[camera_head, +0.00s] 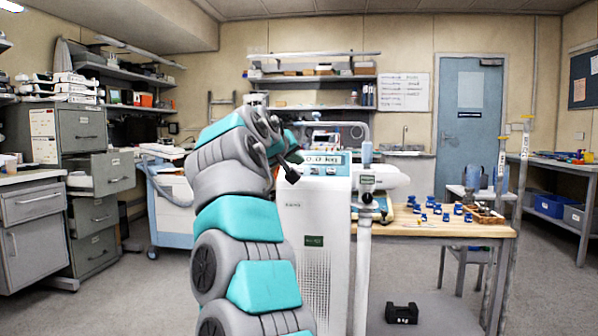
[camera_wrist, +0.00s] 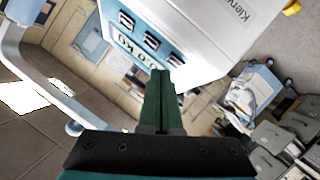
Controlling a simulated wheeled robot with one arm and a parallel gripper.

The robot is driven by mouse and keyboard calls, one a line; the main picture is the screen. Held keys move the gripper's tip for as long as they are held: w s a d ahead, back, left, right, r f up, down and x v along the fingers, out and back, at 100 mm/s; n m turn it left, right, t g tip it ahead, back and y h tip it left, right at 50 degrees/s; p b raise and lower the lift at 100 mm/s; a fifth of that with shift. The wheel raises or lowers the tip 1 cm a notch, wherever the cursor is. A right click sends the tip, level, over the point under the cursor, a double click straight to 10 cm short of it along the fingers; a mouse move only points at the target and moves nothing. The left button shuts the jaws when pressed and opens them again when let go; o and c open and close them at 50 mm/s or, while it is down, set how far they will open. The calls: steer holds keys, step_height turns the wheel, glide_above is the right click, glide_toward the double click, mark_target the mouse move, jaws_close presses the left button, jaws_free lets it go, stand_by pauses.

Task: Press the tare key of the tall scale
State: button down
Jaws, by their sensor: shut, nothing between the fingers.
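The tall scale (camera_head: 325,225) is a white cabinet-like column with a display reading 0.0 kg (camera_head: 324,158) near its top. In the wrist view its panel shows the display (camera_wrist: 132,52) and a row of three dark keys (camera_wrist: 152,42), rotated in the picture. The key labels are too small to read, so I cannot tell which is tare. My gripper (camera_head: 291,172) is at the upper left of the scale in the head view. In the wrist view my gripper (camera_wrist: 161,75) is shut and empty, its tips close to the end key (camera_wrist: 175,60). Contact cannot be told.
A wooden table (camera_head: 455,228) with several small blue items stands to the right of the scale. A black weight (camera_head: 402,313) lies on the floor. Grey drawer cabinets (camera_head: 85,190) stand at left.

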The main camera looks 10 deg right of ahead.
stand_by(0.3)
steer(key=shift+w+d+f+b, duration=0.1)
steer(key=shift+w+f+b, duration=0.1)
steer(key=shift+f+b, duration=0.2)
steer(key=shift+w+f, duration=0.15)
steer(key=shift+f, duration=0.1)
stand_by(0.6)
steer(key=shift+r, duration=0.1)
stand_by(0.4)
steer(key=shift+s+r, duration=0.35)
steer(key=shift+r, duration=0.2)
steer(key=shift+r, duration=0.1)
steer(key=shift+s+a+r+p, duration=0.15)
steer(key=shift+s+r+p, duration=0.25)
steer(key=shift+r, duration=0.3)
steer(key=shift+s+a+r+p, duration=0.1)
steer(key=shift+s+r+p, duration=0.25)
steer(key=shift+r, duration=0.35)
steer(key=shift+s+a+r+p, duration=0.15)
steer(key=shift+s+r+p, duration=0.25)
steer(key=shift+r, duration=0.3)
